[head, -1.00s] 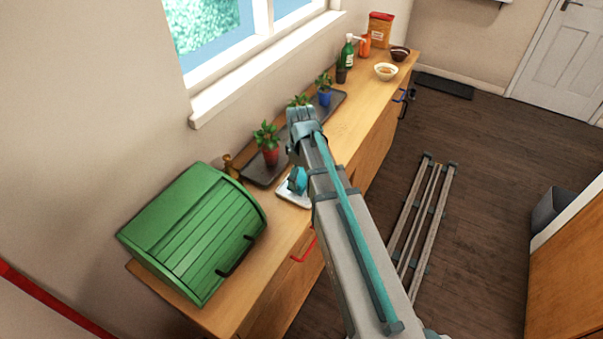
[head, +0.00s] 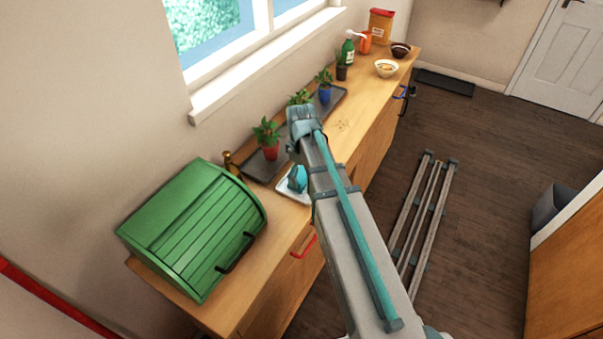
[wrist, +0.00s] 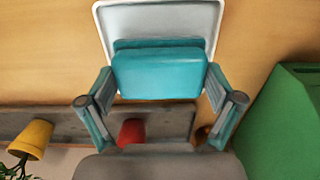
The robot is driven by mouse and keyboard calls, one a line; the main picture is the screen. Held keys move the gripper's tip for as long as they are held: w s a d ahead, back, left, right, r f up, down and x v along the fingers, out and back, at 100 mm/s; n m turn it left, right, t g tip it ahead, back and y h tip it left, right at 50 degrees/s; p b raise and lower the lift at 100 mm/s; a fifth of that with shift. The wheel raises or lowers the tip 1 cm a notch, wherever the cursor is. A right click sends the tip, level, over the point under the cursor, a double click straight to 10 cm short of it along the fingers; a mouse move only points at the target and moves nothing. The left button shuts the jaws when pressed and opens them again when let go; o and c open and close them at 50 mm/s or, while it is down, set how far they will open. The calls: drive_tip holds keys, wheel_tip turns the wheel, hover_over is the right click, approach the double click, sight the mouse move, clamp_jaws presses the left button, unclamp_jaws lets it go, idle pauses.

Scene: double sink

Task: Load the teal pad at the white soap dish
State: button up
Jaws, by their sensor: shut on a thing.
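The teal pad (wrist: 160,75) is a rounded block between the two fingers of my gripper (wrist: 160,82), which is shut on it. The white soap dish (wrist: 207,22) is a shallow rimmed square tray on the wooden counter, behind the pad in the wrist view. The pad overlaps the dish there; I cannot tell whether it touches it. In the head view the teal pad (head: 297,180) shows over the white dish (head: 284,189), left of my arm, which hides part of the dish.
A green bread box (head: 190,230) stands left of the dish. A dark tray (head: 256,168) with potted plants runs along the wall behind. A bottle, packet and bowls (head: 386,68) stand at the far end. Bare counter (head: 355,118) lies beyond my arm.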

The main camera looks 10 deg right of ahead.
sight(301, 173)
drive_tip(key=shift+f, duration=0.55)
idle(1.4)
drive_tip(key=shift+r, duration=0.1)
drive_tip(key=shift+r+p, duration=2.4)
drive_tip(key=shift+r, duration=1.05)
